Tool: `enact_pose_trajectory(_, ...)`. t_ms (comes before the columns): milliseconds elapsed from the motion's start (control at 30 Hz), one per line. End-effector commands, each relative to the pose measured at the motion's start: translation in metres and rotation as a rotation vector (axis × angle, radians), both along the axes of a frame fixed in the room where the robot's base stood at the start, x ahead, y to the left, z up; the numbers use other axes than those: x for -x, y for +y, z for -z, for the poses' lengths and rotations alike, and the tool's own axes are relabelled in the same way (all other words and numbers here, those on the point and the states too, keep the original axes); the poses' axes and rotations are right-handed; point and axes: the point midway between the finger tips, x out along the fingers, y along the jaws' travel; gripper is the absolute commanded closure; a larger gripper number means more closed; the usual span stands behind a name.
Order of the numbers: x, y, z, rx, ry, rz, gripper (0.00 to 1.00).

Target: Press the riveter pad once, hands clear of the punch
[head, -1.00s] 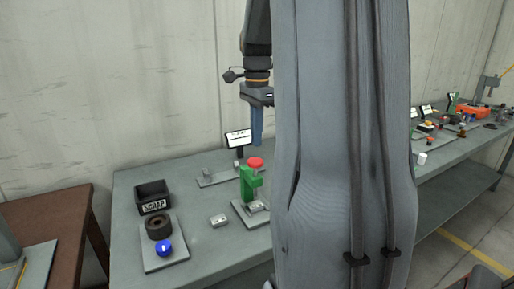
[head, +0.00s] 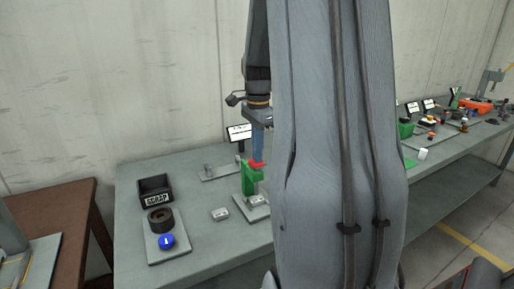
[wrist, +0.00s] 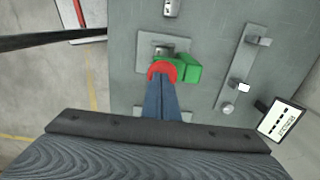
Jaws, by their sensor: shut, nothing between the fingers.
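The green riveter (head: 250,182) stands on a grey base plate on the workbench. Its red pad (head: 257,163) is on top, partly hidden by my gripper. My gripper (head: 257,157) is shut and empty, with its blue fingers pointing down at the pad. In the wrist view the fingertips (wrist: 161,78) overlap the red pad (wrist: 162,69), with the green riveter body (wrist: 188,70) beside it. I cannot tell for sure whether the tips touch the pad. The punch area is mostly hidden in the head view.
A black scrap bin (head: 156,188), a dark ring (head: 161,220) and a blue button (head: 167,241) are at the bench's left. A small metal block (head: 220,214) lies left of the riveter. A small display (head: 239,132) stands behind. My arm hides the bench's right part.

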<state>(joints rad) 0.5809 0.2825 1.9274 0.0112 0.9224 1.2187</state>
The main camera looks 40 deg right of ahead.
Motion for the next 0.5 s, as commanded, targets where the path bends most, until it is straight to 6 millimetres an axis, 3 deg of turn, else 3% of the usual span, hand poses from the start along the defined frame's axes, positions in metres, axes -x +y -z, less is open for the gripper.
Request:
enact_pose_trajectory(100, 0.000, 0.000, 0.021, -0.002, 0.003, 0.000, 1.00)
enact_pose_trajectory(500, 0.002, 0.001, 0.024, -0.004, 0.006, 0.000, 1.00)
